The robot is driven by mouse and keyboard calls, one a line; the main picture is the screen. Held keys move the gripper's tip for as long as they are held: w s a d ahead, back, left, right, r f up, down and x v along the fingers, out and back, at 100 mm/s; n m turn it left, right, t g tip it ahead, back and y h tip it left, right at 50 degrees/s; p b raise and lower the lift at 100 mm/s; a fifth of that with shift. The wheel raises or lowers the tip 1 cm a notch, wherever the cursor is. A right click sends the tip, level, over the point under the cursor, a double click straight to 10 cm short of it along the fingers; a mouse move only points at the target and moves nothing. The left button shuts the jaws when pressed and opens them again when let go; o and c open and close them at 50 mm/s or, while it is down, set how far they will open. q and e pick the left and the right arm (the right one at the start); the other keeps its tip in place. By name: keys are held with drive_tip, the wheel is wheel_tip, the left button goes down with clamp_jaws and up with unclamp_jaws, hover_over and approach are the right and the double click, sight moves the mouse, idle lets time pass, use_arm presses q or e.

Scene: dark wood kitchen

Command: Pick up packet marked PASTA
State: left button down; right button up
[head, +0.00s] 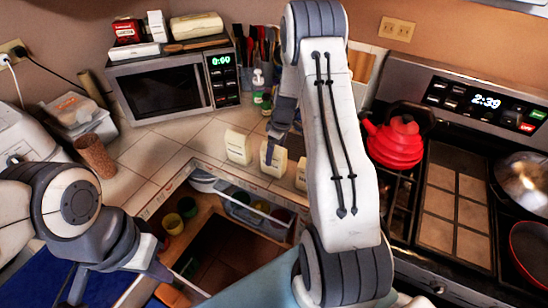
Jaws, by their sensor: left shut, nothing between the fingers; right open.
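Three small cream packets stand in a row on the tiled counter: a left one (238,147), a middle one (275,161) and a right one (301,174), partly hidden by my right arm. Their print is too small to read, so I cannot tell which is marked PASTA. My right gripper (271,154) is open and points down at the middle packet, with a finger in front of it. I cannot tell whether they touch. My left gripper (118,286) is shut and empty at the lower left, far from the packets.
An open drawer (215,255) with cups inside lies below the counter edge. A microwave (165,88) with boxes on top stands behind. A green-labelled bottle (258,90) is near the packets. A red kettle (395,143) sits on the stove at right. A brown cylinder (95,156) stands at left.

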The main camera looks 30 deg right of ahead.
drive_tip(key=f, duration=0.1)
drive_tip(key=f+p, duration=0.1)
drive_tip(key=w+f, duration=0.1)
drive_tip(key=shift+a+p, duration=0.3)
drive_tip(key=shift+p, duration=0.05)
drive_tip(key=shift+f, duration=0.5)
clamp_jaws()
drive_tip(key=shift+r, duration=0.1)
